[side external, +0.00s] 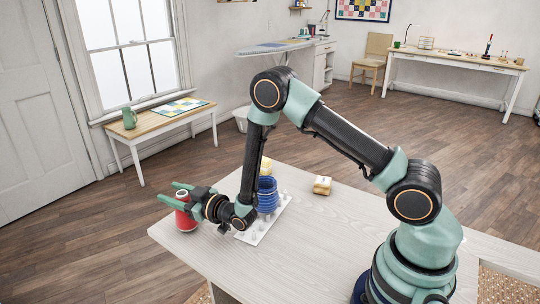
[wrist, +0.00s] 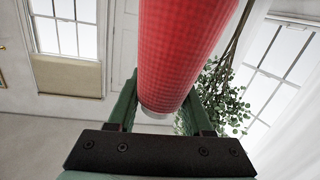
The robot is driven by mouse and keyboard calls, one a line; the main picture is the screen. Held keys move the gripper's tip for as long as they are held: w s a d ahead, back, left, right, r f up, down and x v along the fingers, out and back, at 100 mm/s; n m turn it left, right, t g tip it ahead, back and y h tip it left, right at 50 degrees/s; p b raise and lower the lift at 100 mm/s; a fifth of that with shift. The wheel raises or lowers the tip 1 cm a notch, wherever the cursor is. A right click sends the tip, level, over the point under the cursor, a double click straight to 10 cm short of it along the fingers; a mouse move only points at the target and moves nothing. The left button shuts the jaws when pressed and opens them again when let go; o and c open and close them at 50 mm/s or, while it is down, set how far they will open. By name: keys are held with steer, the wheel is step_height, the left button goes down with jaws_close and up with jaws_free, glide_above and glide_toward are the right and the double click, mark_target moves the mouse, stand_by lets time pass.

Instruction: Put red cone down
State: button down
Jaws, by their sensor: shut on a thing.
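The red cone (side external: 184,216) is a thread spool with a pale end, near the left corner of the table (side external: 330,228). My gripper (side external: 174,194) is shut on it, with the two green fingers around its upper part. The cone looks about upright, and its base is at or just above the tabletop; I cannot tell whether it touches. In the wrist view the red cone (wrist: 180,45) fills the upper middle, between the fingers of my gripper (wrist: 158,108).
A white pegged rack (side external: 256,237) lies right of my gripper, with a blue cone (side external: 267,197) on it. A yellow item (side external: 265,165) stands behind. The table's front middle is clear. The left edge is close to the red cone.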

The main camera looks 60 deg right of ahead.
steer(key=shift+f, duration=0.4)
steer(key=shift+f, duration=0.15)
steer(key=shift+c, duration=1.5)
jaws_free()
steer(key=shift+f, duration=0.1)
